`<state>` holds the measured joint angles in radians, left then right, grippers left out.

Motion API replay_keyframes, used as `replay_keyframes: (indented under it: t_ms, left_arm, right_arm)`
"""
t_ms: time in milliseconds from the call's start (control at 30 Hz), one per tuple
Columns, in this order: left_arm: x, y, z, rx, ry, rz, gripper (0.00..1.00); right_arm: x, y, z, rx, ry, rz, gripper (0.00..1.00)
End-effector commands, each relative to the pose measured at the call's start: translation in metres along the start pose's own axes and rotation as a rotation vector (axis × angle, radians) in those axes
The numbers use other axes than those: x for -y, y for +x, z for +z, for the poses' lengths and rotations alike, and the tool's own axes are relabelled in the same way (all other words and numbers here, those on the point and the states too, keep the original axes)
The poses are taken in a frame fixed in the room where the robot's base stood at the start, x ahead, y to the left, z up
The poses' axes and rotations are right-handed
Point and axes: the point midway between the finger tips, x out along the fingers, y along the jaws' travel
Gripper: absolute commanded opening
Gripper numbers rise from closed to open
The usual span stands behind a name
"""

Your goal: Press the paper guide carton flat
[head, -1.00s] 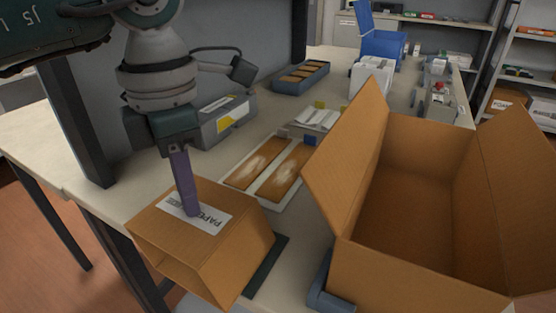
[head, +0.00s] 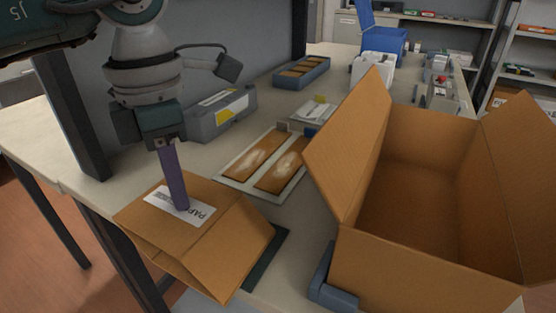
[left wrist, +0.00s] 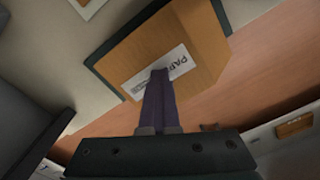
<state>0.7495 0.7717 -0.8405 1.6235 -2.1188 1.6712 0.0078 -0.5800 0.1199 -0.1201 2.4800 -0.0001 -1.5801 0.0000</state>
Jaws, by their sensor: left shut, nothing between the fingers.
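The paper guide carton (head: 222,232) is a small brown box with a white label reading "PAP..." at the front left of the bench. It leans over to the left, partly collapsed, with an open end facing front. My left gripper (head: 182,208) is shut and empty, its purple fingers pointing down with the tips at the label on the carton's upper face. The left wrist view also shows the carton (left wrist: 200,45) with the fingertips at its label. My right gripper is not in view.
A dark mat (head: 268,262) lies under the carton. A large open box (head: 420,265) stands to the right, with a blue bracket (head: 330,285) at its corner. Behind are a tray with two brown panels (head: 240,190), a grey device (head: 222,115) and a blue bin (head: 302,74).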

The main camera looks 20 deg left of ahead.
Motion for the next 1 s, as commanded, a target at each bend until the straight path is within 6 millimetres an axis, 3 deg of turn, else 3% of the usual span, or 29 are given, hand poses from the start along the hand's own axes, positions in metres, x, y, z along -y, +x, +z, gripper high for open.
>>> replay_keyframes:
  t_ms: [1000]
  left_arm:
    - [-0.01, 0.019, -0.006, -0.001, -0.001, 0.002, 0.0]
  right_arm:
    - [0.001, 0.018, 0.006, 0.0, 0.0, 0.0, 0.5]
